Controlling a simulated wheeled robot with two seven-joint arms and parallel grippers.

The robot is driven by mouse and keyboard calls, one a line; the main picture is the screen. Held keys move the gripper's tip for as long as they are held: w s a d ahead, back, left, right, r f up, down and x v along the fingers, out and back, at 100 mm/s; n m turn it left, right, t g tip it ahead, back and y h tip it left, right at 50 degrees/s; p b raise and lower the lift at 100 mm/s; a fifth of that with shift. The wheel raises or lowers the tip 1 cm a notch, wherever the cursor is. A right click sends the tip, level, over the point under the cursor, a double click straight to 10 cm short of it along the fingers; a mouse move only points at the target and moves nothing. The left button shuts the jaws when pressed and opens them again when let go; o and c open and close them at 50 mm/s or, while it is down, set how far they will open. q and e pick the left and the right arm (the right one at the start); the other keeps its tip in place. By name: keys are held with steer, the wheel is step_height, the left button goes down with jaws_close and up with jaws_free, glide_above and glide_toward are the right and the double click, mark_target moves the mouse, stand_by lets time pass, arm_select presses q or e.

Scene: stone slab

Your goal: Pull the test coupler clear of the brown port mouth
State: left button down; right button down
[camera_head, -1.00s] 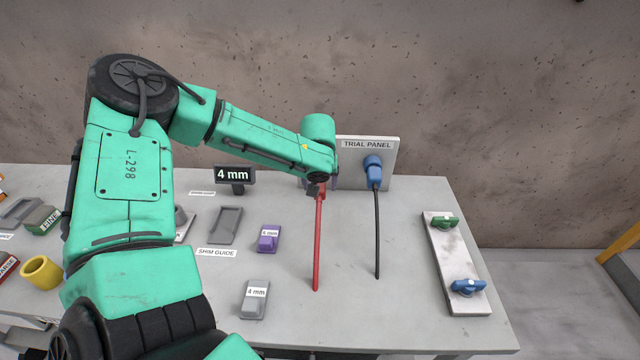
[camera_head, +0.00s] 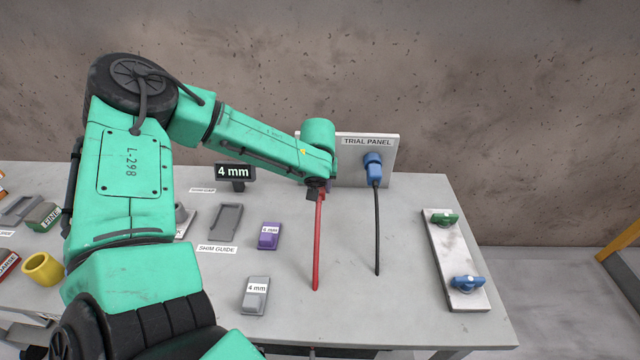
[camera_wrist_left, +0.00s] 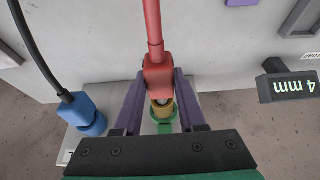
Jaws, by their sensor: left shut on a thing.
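The red test coupler (camera_wrist_left: 159,76) with its red cable (camera_head: 317,245) is between the fingers of my left gripper (camera_wrist_left: 160,88), which is shut on it. The brown port mouth (camera_wrist_left: 162,109) lies just beyond the coupler's front end in the left wrist view. A small pale tip shows between the red body and the brown ring; I cannot tell whether it is still inside. In the head view my left wrist hides the port, and the coupler (camera_head: 321,192) shows only in part. My right gripper is not in view.
The trial panel (camera_head: 382,145) stands upright at the back, with a blue plug (camera_head: 373,167) and black cable (camera_head: 377,235) right of my gripper. A plate (camera_head: 455,262) with green and blue clips lies right. Shim blocks and a 4 mm sign (camera_head: 234,173) are left.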

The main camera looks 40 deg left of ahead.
mark_target(320, 196)
arm_select(q)
steer(key=shift+s+d, duration=0.85)
steer(key=shift+s, duration=0.25)
steer(key=shift+d+r, duration=0.1)
steer(key=shift+r, duration=0.2)
steer(key=shift+s+d+r+p, duration=0.4)
steer(key=shift+s+r+p, duration=0.2)
steer(key=shift+r, duration=0.05)
steer(key=shift+s+d+r+p, duration=0.4)
steer(key=shift+s+r+p, duration=0.15)
steer(key=shift+r, duration=0.05)
